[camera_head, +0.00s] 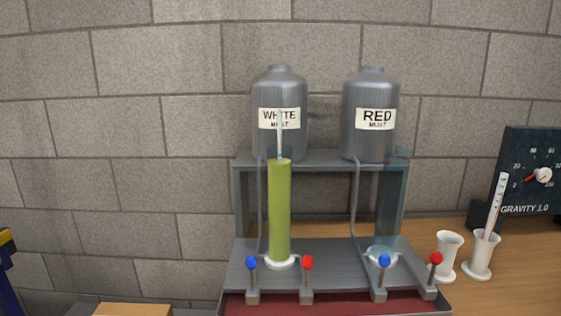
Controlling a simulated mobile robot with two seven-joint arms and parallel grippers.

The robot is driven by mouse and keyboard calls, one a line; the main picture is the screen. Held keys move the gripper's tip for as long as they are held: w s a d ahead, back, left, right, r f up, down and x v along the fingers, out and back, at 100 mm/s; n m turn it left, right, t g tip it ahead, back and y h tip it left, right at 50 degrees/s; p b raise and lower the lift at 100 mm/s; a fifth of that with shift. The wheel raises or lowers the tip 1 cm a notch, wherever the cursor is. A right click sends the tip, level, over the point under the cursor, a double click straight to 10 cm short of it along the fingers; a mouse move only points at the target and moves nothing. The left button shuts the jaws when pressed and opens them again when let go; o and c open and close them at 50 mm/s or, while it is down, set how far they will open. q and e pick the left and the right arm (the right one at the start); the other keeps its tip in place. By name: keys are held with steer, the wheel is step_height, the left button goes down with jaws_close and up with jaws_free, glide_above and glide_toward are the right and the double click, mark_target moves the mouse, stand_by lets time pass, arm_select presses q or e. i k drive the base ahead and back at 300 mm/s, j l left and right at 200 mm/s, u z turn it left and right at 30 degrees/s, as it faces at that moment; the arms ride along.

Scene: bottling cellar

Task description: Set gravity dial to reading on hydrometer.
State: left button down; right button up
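A clear cylinder of yellow-green liquid (279,210) stands upright on a white base under the WHITE MUST tank (279,90). The thin pale stem of the hydrometer (281,140) sticks up out of its top; its scale is too small to read. The gravity dial (540,160) is a dark panel at the right edge, marked GRAVITY 1.0, with a pale knob (543,175). Its red pointer points left and slightly down, near the 0 mark. The right side of the dial is cut off.
An empty clear cylinder (392,205) stands under the RED MUST tank (371,90). Blue (252,262) and red (307,262) levers line the rack's front. A white cup (447,255) and a white holder (481,255) with a scaled stick (495,205) stand before the dial.

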mark_target(543, 174)
steer(key=z, duration=1.35)
